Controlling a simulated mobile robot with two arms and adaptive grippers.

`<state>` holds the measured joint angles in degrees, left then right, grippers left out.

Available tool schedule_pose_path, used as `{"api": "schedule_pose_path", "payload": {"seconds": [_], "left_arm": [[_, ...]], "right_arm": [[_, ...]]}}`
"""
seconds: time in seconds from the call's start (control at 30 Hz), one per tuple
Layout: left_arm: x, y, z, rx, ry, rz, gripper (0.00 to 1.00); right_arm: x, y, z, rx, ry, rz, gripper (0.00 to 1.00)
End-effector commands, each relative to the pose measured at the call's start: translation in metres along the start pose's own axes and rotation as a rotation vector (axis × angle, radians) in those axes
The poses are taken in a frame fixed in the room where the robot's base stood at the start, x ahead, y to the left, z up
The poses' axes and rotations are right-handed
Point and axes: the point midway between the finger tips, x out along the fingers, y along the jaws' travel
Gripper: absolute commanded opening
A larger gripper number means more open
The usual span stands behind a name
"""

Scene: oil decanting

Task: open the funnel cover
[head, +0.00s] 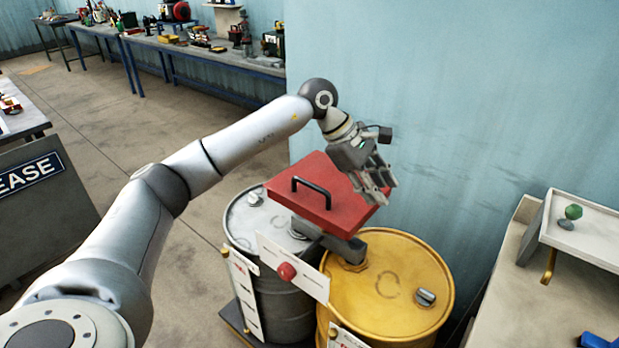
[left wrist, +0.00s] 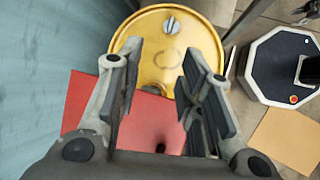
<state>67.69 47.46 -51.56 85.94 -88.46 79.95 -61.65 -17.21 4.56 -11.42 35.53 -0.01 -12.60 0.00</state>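The funnel cover (head: 328,196) is a red square lid with a black handle (head: 311,188) on top. It looks closed and sits over the grey and yellow drums. In the left wrist view the red cover (left wrist: 82,97) lies below and behind the fingers, with a dark spot near its lower middle. My left gripper (head: 376,192) is above the right far part of the cover, to the right of the handle. Its fingers (left wrist: 155,85) are apart with nothing between them. I cannot tell whether the fingers touch the cover. My right gripper is not in view.
A grey drum (head: 248,222) and a yellow drum (head: 420,262) stand below the cover. A white panel with a red knob (head: 286,271) is in front. A blue wall (head: 480,110) rises close behind. A bench with a white tray (head: 590,242) stands at right.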

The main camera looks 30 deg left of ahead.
Motion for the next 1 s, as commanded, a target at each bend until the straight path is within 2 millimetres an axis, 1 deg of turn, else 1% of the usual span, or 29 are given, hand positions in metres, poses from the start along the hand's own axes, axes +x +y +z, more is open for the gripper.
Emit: {"api": "schedule_pose_path", "payload": {"seconds": [0.03, 0.07, 0.1, 0.2, 0.3, 0.4, 0.47, 0.57, 0.8, 1.0], "left_arm": [[-0.027, 0.006, -0.024, 0.031, 0.111, -0.004, 0.34], [-0.041, 0.006, -0.038, 0.046, 0.175, -0.016, 0.34], [-0.060, 0.006, -0.054, 0.061, 0.250, -0.031, 0.34], [-0.101, 0.003, -0.087, 0.072, 0.398, -0.068, 0.34], [-0.128, -0.001, -0.105, 0.069, 0.486, -0.097, 0.34], [-0.139, -0.004, -0.114, 0.064, 0.524, -0.113, 0.34], [-0.138, -0.005, -0.117, 0.063, 0.530, -0.117, 0.34], [-0.127, -0.006, -0.122, 0.063, 0.529, -0.119, 0.34], [-0.088, -0.011, -0.144, 0.063, 0.527, -0.120, 0.34], [-0.061, -0.013, -0.160, 0.064, 0.526, -0.117, 0.34]], "right_arm": [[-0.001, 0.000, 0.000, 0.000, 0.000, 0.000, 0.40], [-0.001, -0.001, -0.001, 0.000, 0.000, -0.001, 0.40], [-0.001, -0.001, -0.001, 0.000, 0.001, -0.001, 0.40], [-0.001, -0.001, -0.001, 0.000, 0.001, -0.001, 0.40], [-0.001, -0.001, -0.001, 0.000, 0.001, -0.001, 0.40], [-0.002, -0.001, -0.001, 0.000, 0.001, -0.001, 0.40], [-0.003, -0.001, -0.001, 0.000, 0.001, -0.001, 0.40], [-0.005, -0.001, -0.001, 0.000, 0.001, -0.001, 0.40], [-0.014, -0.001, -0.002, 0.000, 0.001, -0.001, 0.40], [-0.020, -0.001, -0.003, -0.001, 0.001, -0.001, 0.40]]}}
